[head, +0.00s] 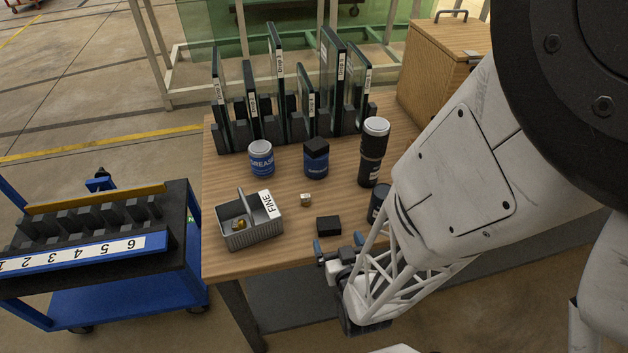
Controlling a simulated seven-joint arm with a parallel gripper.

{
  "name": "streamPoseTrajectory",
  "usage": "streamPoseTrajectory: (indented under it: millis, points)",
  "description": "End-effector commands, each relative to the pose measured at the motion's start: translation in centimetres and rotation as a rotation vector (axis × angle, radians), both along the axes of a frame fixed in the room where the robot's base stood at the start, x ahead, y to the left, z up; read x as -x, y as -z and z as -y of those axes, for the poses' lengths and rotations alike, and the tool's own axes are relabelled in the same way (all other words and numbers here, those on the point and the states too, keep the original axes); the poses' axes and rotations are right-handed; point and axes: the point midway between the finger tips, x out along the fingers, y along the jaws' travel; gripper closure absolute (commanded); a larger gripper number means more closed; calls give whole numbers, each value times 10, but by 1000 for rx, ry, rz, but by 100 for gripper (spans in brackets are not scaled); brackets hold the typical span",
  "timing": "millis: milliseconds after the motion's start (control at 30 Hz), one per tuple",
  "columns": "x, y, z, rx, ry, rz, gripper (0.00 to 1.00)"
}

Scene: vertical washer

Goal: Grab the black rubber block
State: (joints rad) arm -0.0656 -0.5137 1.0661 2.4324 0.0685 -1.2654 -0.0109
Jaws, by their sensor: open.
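A small flat black block (328,225) lies on the wooden table (285,262) near its front edge. It looks like the black rubber block. My gripper (338,243) is open, with its blue-tipped fingers just in front of the block in the head view. The fingers look empty, and I cannot tell their height above the table. Another black, block-like piece sits on top of a blue jar (316,166) farther back; I cannot tell whether it is a lid.
A grey bin labelled FINE (253,230) stands left of the block. A small pale cube (306,200), a white-lidded grease jar (261,158) and a black cylinder (373,152) stand behind. Labelled glass panels (277,85) line the back. A blue cart (120,290) is at left.

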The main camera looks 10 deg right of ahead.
Motion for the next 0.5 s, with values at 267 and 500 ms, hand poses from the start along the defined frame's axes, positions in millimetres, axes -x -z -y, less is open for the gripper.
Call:
streamPoseTrajectory:
  millis: [267,500]
  points:
    - [-9,2,0,0,0,-1,2]
    - [-24,4,0,0,0,-1,2]
